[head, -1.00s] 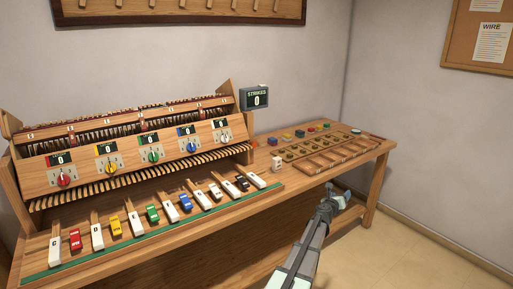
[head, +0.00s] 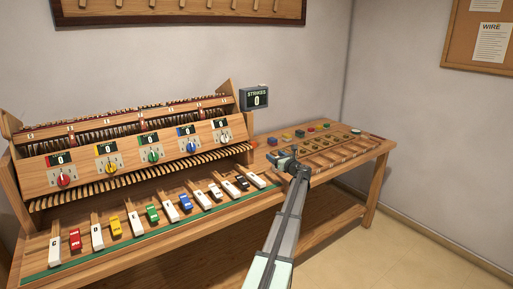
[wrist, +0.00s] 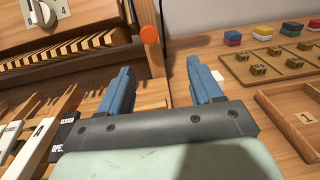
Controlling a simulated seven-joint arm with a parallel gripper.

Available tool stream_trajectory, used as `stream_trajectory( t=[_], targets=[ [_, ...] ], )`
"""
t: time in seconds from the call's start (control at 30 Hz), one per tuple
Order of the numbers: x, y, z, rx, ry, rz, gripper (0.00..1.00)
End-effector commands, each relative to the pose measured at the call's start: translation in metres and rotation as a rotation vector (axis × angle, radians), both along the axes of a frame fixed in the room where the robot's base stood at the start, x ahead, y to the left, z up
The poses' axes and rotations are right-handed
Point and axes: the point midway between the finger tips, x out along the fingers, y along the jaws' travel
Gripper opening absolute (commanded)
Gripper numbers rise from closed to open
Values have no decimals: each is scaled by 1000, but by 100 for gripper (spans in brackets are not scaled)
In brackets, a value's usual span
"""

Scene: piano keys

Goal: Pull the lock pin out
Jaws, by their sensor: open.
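An orange round knob, which looks like the lock pin (wrist: 149,34), shows at the right end of the piano's wooden case in the wrist view. It appears very small in the head view (head: 253,144). My gripper (wrist: 158,75) is open and empty, with its two blue fingers apart. In the wrist view the knob lies beyond the fingertips, between their lines and a little nearer the left finger; nothing is touching it. In the head view my gripper (head: 280,157) is over the bench just right of the last keys. The pin's shaft is not visible.
The piano case (head: 135,152) with coloured dials stands left, with lettered keys (head: 170,212) before it. A wooden tray (wrist: 295,105) and coloured blocks (wrist: 263,33) lie to the right. A small white piece (wrist: 218,76) is beside the right finger. A "strikes 0" display (head: 256,97) stands behind.

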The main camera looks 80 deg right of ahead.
Motion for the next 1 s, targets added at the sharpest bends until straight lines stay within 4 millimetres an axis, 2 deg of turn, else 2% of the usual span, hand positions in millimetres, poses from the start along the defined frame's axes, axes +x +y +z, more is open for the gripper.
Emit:
stream_trajectory(
  t=[0.1,0.27,0.8,1.0],
  targets=[
    [16,0,3,-1,-6,51,65],
    [26,-8,3,-1,-8,61,65],
    [89,-72,3,-1,-8,59,65],
    [106,-89,3,-1,-8,58,65]
  ],
)
